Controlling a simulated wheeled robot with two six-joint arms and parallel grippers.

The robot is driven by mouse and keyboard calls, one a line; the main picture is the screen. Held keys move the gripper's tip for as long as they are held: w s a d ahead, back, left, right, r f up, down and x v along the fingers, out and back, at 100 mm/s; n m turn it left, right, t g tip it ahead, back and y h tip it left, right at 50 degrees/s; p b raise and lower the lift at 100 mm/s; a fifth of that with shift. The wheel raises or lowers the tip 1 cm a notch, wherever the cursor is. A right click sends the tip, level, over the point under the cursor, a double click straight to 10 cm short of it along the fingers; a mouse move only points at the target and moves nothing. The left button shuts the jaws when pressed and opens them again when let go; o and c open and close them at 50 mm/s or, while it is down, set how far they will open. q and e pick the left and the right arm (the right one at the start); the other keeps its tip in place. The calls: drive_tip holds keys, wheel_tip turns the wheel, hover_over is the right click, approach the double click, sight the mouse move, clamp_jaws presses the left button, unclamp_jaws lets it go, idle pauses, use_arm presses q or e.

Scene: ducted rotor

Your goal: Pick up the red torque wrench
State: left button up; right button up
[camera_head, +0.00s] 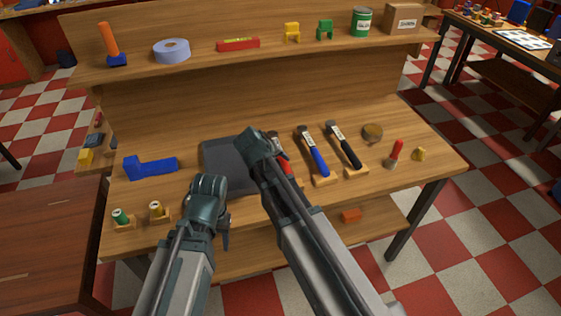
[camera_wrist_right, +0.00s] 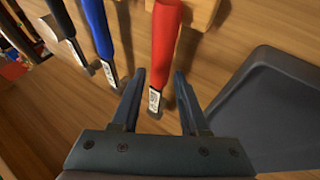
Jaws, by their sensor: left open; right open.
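The red torque wrench (camera_wrist_right: 165,45) points down into the right wrist view, and its dark labelled head end lies between my right gripper's fingers. My right gripper (camera_wrist_right: 155,95) is open there, with a finger on each side and no clear contact. In the head view the red wrench (camera_head: 285,167) is mostly hidden behind my right gripper (camera_head: 258,142). A blue wrench (camera_head: 317,160) and a black wrench (camera_head: 346,150) lie to its right, each on a wooden holder. My left gripper (camera_head: 210,188) hangs over the front of the bench, its fingers hard to make out.
A dark grey tray (camera_wrist_right: 285,110) lies right beside the red wrench. A blue bracket (camera_head: 150,167) sits on the left of the bench (camera_head: 425,160). A red-handled tool (camera_head: 394,153) and a round brown item (camera_head: 372,132) stand at right. A shelf with a tape roll (camera_head: 171,50) rises behind.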

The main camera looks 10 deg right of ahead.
sight(283, 163)
drive_tip(key=shift+b+x, duration=2.15)
drive_tip(key=shift+x, duration=0.5)
drive_tip(key=shift+s, duration=0.1)
drive_tip(key=shift+c, duration=0.2)
clamp_jaws()
